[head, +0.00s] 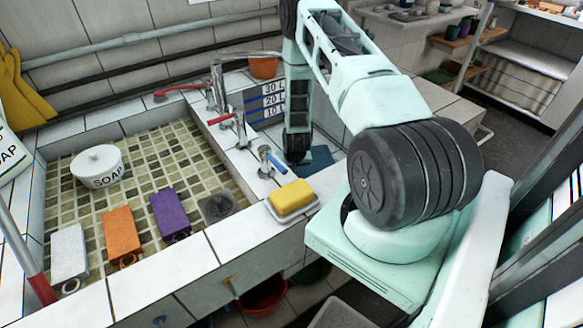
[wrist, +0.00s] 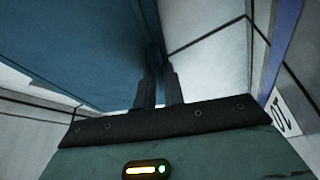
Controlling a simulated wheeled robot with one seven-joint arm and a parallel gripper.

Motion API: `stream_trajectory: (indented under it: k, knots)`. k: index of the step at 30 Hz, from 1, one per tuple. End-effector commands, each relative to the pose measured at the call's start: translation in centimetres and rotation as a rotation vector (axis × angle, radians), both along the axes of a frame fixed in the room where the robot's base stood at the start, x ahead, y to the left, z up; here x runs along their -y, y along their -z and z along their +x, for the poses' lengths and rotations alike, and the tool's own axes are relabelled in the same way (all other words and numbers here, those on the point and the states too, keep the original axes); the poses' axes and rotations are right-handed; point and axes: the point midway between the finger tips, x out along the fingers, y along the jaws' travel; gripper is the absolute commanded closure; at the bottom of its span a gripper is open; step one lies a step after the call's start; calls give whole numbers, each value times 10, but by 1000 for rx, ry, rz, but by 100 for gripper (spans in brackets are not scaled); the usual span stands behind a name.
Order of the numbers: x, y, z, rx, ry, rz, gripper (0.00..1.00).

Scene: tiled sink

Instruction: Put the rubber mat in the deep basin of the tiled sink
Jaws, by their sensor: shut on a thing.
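The blue rubber mat (wrist: 75,45) fills the upper left of the wrist view. My gripper (wrist: 157,68) is shut on its edge. In the head view my arm reaches down into the deep basin (head: 262,101), whose wall has litre marks. A small part of the blue mat (head: 319,159) shows right of my gripper (head: 296,158), low in the basin. My arm hides most of the mat and the basin floor. I cannot tell whether the mat touches the floor. White tiled walls show close around the mat in the wrist view.
Left of the deep basin are taps (head: 240,130) with red and blue handles. A yellow sponge on a dish (head: 291,198) sits on the front rim. The shallow mosaic basin (head: 140,150) holds a soap bowl (head: 98,165) and several coloured blocks. An orange pot (head: 263,67) stands behind.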

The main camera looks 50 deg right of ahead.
Motion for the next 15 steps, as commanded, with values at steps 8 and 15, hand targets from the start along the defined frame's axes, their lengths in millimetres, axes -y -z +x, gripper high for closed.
stream_trajectory:
  k: [8,15]
  knots:
    - [0,2,0,0,0,0,68]
    - [0,-3,0,0,0,0,68]
